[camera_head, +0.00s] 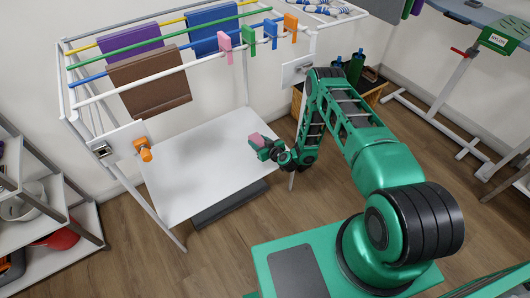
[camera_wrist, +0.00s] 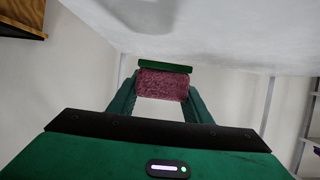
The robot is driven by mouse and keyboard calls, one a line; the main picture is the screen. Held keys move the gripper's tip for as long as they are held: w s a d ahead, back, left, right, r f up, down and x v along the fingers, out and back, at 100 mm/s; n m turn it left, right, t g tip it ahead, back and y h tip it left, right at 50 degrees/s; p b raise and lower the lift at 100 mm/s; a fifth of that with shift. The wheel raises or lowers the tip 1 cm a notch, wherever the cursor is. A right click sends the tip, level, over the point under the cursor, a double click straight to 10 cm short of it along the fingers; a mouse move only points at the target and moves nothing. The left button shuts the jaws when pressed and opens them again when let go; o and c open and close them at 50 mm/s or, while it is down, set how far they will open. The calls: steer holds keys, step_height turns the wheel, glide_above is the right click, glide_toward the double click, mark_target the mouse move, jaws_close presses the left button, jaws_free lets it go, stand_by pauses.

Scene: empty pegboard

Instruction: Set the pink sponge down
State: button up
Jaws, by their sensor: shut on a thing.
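The pink sponge (camera_head: 255,139) is held at the end of my green gripper (camera_head: 260,145), over the right part of a white board. In the wrist view, the sponge (camera_wrist: 162,86) sits between the two fingers of my gripper (camera_wrist: 163,80), which is shut on it. I cannot tell from the pictures whether the sponge touches the board or how high it is above it.
The white board (camera_head: 190,178) under the drying rack is otherwise clear. Cloths and coloured clips hang on the rack (camera_head: 130,96) above. An orange object (camera_head: 143,150) is at the board's left. A rack post (camera_head: 300,130) stands near my arm.

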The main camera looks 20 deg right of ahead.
steer(key=d+f, duration=0.1)
steer(key=s+d+f, duration=0.1)
steer(key=d, duration=0.1)
steer(key=s+d+f, duration=0.1)
steer(key=shift+d, duration=0.35)
steer(key=shift+f, duration=1.95)
steer(key=o, duration=1.1)
steer(key=shift+f, duration=0.1)
steer(key=v, duration=0.8)
steer(key=shift+s+d, duration=0.2)
steer(key=shift+d, duration=0.05)
steer(key=shift+v, duration=1.75)
